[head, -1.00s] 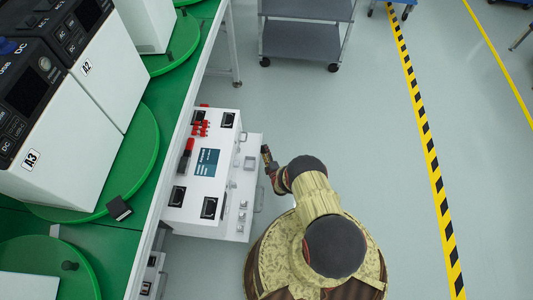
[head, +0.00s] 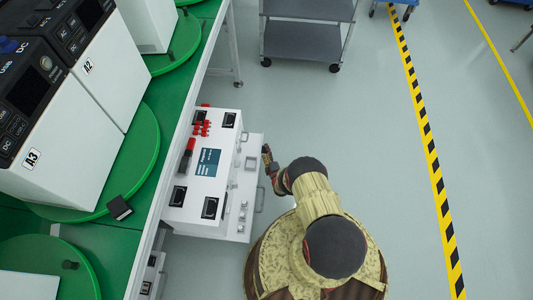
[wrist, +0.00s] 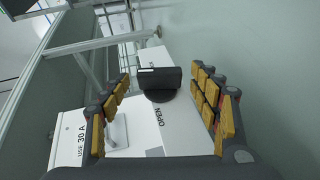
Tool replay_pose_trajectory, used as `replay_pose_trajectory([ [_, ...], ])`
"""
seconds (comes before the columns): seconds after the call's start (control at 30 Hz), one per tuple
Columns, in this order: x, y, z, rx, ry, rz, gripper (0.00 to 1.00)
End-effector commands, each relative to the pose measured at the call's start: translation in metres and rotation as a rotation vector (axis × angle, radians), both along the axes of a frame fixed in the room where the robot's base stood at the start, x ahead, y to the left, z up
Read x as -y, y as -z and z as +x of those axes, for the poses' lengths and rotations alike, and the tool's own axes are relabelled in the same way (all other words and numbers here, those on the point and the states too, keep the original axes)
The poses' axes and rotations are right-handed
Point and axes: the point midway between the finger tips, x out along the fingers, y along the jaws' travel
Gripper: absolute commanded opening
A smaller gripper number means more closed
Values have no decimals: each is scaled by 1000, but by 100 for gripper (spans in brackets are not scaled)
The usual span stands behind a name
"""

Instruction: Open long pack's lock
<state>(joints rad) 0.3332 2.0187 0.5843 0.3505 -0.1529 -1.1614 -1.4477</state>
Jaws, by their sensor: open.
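The long pack (head: 222,165) seems to be the white unit beside the green table, with a blue-grey screen and red and black fittings on top. In the wrist view, its lock appears as a black turn handle (wrist: 165,80), a flat bar on a round base, on a white face lettered "OPEN". The bar lies roughly crosswise in that picture. My gripper (wrist: 160,82) is open, its yellow-padded fingers on either side of the handle; I cannot tell whether they touch it. In the head view my gripper (head: 268,160) is at the pack's right side; the lock cannot be made out there.
The green table (head: 95,245) with round green turntables (head: 148,145) and white labelled units (head: 95,85) runs along the left. A grey cart (head: 308,40) stands at the back. Open floor lies to the right, up to a yellow-black floor stripe (head: 425,130).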

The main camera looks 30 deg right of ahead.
Motion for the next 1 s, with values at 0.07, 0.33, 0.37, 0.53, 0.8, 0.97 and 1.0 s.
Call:
replay_pose_trajectory([
  [0.07,0,0,0,0,1,0,62],
  [0.33,-2,-2,-14,-2,2,0,62],
  [0.37,-2,-3,-17,-2,2,0,62],
  [0.53,-8,-10,-49,-4,3,2,62],
  [0.8,-18,-22,-97,-2,1,0,62],
  [0.97,-21,-25,-111,0,0,0,62],
  [1.0,-22,-26,-112,-1,0,0,62],
])
